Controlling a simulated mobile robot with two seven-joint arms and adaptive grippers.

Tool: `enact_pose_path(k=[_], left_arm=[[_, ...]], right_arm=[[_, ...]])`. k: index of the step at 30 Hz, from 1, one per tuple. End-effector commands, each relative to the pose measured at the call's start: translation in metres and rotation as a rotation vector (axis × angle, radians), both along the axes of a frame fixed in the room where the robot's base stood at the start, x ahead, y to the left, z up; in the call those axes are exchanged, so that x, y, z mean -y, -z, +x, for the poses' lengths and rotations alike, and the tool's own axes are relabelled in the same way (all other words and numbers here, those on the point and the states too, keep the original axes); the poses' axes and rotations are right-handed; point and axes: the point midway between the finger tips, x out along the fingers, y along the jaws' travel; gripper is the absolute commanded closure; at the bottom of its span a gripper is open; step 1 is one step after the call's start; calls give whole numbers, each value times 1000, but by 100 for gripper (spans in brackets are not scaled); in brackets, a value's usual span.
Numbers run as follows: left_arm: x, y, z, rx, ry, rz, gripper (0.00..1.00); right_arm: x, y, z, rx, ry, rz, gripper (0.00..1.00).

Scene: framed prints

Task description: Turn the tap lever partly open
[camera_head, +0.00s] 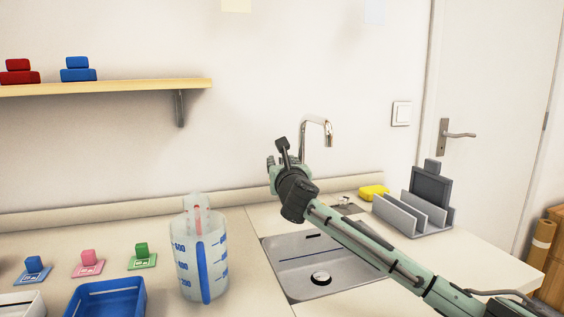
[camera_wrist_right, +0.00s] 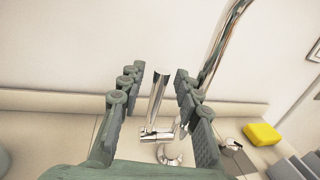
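The chrome tap stands behind the sink; its curved spout (camera_head: 327,133) rises behind my right arm in the head view. In the right wrist view the tap shows its body (camera_wrist_right: 169,150), its spout (camera_wrist_right: 222,45) and an upright rod-like lever (camera_wrist_right: 158,92). My right gripper (camera_head: 276,152) is at the tap and hides its lower part in the head view. In the right wrist view this gripper (camera_wrist_right: 159,70) is open, with the lever between its fingers and a gap visible on both sides. My left gripper is not in view.
The sink (camera_head: 300,285) lies under my right forearm. A clear measuring jug (camera_head: 200,260) stands left of it, near a blue tray (camera_head: 105,298). A yellow sponge (camera_head: 372,192) and grey rack (camera_head: 412,215) are to the right. A shelf (camera_head: 120,87) hangs at left.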

Motion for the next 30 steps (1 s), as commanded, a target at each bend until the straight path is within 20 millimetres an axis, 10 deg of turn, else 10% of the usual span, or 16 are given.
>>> enact_pose_path(k=[11,19,30], left_arm=[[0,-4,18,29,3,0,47],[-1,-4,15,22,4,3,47],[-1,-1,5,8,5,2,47]], right_arm=[[-2,0,7,0,0,1,67],[-1,0,6,0,0,1,100],[-1,0,6,-1,0,1,100]])
